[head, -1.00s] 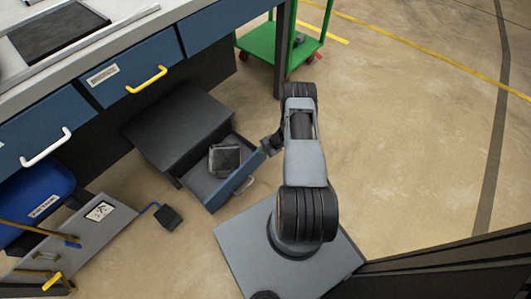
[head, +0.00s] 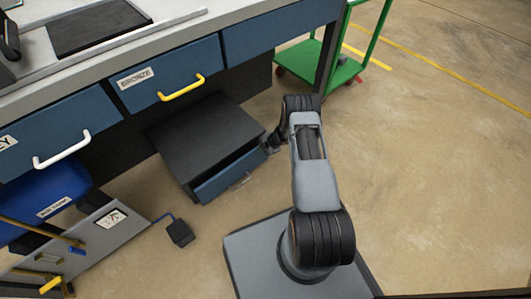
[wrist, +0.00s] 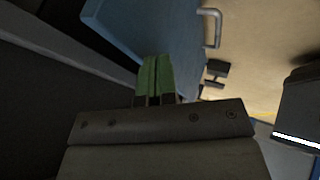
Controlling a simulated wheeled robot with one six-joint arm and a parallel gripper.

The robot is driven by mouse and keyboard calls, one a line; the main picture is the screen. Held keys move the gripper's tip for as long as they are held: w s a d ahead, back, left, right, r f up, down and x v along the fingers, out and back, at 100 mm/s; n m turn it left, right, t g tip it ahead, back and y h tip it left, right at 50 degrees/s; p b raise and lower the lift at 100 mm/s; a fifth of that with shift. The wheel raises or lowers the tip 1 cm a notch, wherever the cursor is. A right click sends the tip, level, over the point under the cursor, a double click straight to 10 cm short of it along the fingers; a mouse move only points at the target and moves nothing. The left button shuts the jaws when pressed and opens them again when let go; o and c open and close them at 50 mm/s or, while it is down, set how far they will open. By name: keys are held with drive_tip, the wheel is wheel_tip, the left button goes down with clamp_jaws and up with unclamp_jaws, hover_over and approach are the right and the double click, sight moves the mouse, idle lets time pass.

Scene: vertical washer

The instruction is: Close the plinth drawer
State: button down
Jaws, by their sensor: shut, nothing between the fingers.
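The plinth drawer (head: 222,180) has a blue front and a grey bar handle. It sits low in the dark cabinet under the bench and stands a little open, with a dark gap behind its front. My gripper (head: 269,145) is at the right end of the drawer front, partly hidden by my arm. In the wrist view the green fingertips (wrist: 155,72) are together and empty, at the blue drawer front (wrist: 150,28). I cannot tell whether they touch it. The drawer handle (wrist: 214,28) shows to the right of the fingertips.
The dark cabinet (head: 205,128) stands under the bench. Blue bench drawers, one with a yellow handle (head: 182,88), are above it. A small black box (head: 179,233) on a blue cable lies on the floor. A green cart (head: 340,70) stands behind. The floor on the right is clear.

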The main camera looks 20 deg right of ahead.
drive_tip(key=shift+w, duration=0.3)
drive_tip(key=shift+d, duration=0.1)
